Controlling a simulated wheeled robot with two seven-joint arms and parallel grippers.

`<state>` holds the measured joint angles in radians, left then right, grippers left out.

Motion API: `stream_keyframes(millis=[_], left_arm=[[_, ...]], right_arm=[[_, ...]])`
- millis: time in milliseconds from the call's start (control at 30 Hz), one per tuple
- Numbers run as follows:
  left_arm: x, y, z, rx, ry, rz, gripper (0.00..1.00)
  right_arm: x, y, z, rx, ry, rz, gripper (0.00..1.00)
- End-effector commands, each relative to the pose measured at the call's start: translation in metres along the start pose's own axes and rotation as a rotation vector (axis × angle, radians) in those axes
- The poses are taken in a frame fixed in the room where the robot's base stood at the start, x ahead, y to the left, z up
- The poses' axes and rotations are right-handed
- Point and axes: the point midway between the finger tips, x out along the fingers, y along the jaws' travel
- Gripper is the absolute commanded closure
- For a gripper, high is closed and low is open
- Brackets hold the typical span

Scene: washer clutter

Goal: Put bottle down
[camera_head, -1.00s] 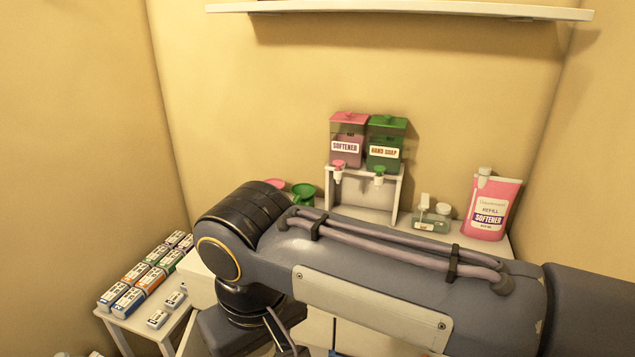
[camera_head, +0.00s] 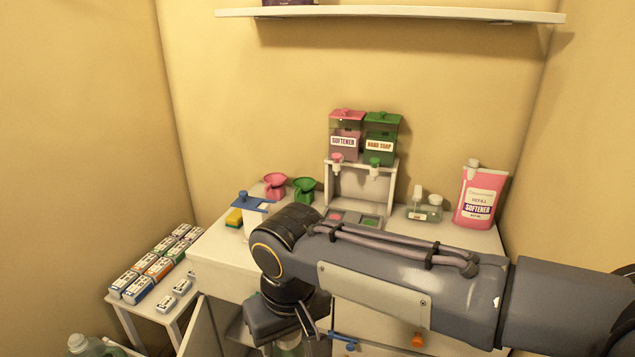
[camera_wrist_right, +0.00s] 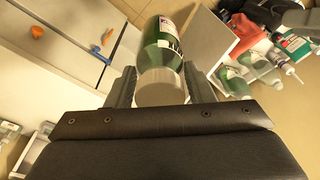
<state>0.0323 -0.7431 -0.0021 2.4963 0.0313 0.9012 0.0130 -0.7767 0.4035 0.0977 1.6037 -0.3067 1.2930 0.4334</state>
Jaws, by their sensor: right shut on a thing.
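My right arm comes in from the right in the head view, and its gripper (camera_head: 290,340) points down in front of the counter. In the right wrist view my right gripper (camera_wrist_right: 160,84) is shut on a bottle (camera_wrist_right: 160,46) with a green body, a white label and a pale cap. The fingers hold it at the cap end. In the head view only a small pale green part of the bottle (camera_head: 288,350) shows below the gripper, at the bottom edge. My left gripper is not in view.
A side table (camera_head: 153,312) with several small boxes stands left.

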Motion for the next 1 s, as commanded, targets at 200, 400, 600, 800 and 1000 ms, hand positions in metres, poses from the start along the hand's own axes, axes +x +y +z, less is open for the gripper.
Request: stream_keyframes(millis=[200, 400, 600, 800, 1000], left_arm=[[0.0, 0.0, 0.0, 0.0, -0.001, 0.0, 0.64], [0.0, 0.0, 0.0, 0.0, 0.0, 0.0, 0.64], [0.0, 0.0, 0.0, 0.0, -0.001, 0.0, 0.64], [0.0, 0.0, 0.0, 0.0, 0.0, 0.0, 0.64], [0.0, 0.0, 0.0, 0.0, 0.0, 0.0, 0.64]], right_arm=[[0.052, 0.057, -0.013, 0.12, -0.002, 0.012, 0.97], [0.126, 0.141, -0.004, 0.281, -0.003, 0.035, 0.97], [0.191, 0.215, 0.034, 0.421, -0.006, 0.059, 0.97], [0.225, 0.253, 0.067, 0.501, -0.006, 0.074, 0.97], [0.234, 0.263, 0.077, 0.522, -0.003, 0.078, 0.97]])
